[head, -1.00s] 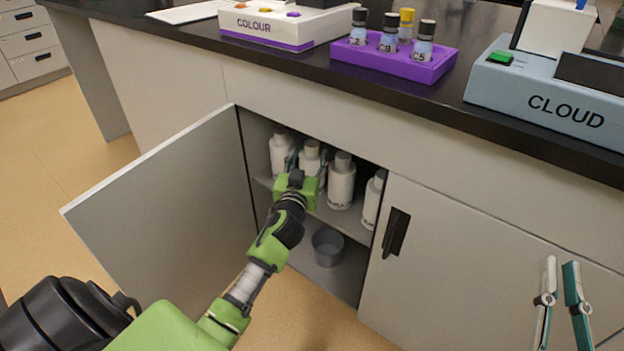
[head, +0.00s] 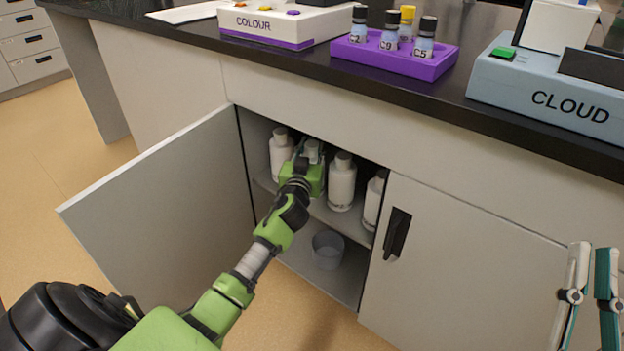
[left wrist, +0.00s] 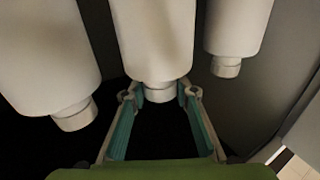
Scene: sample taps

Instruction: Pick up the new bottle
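Several white bottles with grey caps stand on the upper shelf of the open cabinet. One bottle (head: 312,150) is at my left gripper (head: 309,158) and mostly hidden by it in the head view. In the left wrist view this middle bottle (left wrist: 155,45) is upside down in the picture, and the fingers of the gripper (left wrist: 160,92) are spread on both sides of its neck, with gaps beside the cap. Other bottles stand to its left (head: 280,152) and right (head: 342,182). No label tells me which is new. My right gripper (head: 592,250) is open and empty.
The cabinet door (head: 160,210) is swung open at left. A further bottle (head: 373,200) stands by the right edge of the opening. A grey cup (head: 328,250) is on the lower shelf. The counter holds a purple vial rack (head: 395,62) and the CLOUD device (head: 545,98).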

